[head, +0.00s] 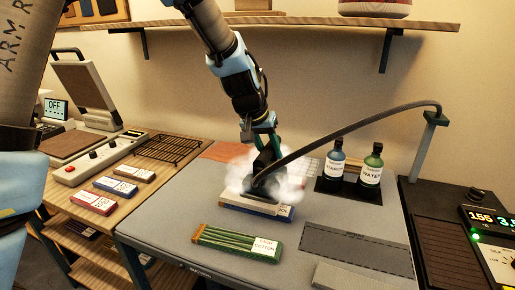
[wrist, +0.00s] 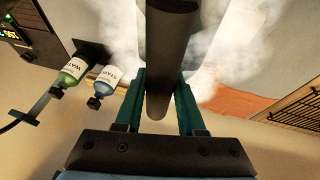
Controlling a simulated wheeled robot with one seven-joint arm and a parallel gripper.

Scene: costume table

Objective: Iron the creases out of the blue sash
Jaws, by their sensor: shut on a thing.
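My gripper (head: 266,142) is shut on the handle of a dark steam iron (head: 266,166), over the middle of the grey-topped table. In the wrist view, my gripper's green fingers (wrist: 163,112) stand on both sides of the dark handle (wrist: 165,75). White steam surrounds the iron. Beneath it lies a flat blue and cream piece (head: 246,208) with a white label, apparently the blue sash; the iron and steam hide much of its top. I cannot tell whether the iron presses on it, or see any creases.
A green striped, labelled piece (head: 225,238) lies in front. Dark starch (head: 335,163) and green water (head: 371,170) bottles stand behind right. Left are a wire rack (head: 170,149), an opened press (head: 85,150) and labelled pieces (head: 115,187).

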